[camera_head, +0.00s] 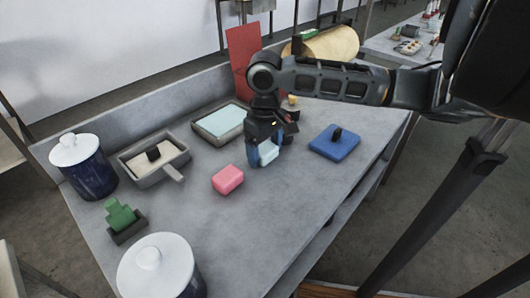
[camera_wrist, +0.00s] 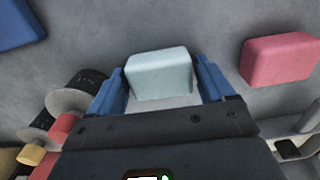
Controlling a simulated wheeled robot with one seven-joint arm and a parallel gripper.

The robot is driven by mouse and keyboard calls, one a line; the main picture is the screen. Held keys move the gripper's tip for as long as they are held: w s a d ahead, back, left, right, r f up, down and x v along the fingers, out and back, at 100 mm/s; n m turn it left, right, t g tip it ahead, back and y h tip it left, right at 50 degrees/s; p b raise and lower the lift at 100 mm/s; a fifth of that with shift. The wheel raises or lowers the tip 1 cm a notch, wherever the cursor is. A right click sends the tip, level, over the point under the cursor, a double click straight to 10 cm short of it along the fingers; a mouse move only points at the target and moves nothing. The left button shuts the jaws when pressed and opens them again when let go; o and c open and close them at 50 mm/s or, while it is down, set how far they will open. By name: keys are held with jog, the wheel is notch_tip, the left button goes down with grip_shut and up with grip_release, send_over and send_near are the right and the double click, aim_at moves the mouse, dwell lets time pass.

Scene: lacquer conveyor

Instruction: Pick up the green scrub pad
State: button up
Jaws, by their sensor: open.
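A pale mint block (camera_head: 269,153) stands on the grey table under my gripper (camera_head: 266,157). In the wrist view the pale block (camera_wrist: 158,72) lies between the two blue fingers, which are open with one on each side. A small gap shows at its right side; contact on the left is hard to tell. A saturated green piece (camera_head: 120,215) sits in a dark holder (camera_head: 129,233) at the table's left front, well apart from my gripper. I cannot tell from its shape whether it is a scrub pad.
A pink block (camera_head: 228,179) lies just left of my gripper. A blue pad with a black knob (camera_head: 334,142) is to the right. Two trays (camera_head: 175,172) (camera_head: 200,137) and two white-lidded jars (camera_head: 83,170) (camera_head: 160,270) stand left. The front middle table is clear.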

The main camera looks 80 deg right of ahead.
aim_at(266, 147)
jog(key=c, duration=0.8)
notch_tip(266, 147, up, 10)
dwell(0.4)
jog(key=o, duration=0.5)
jog(key=c, duration=0.3)
jog(key=shift+s+d, duration=0.1)
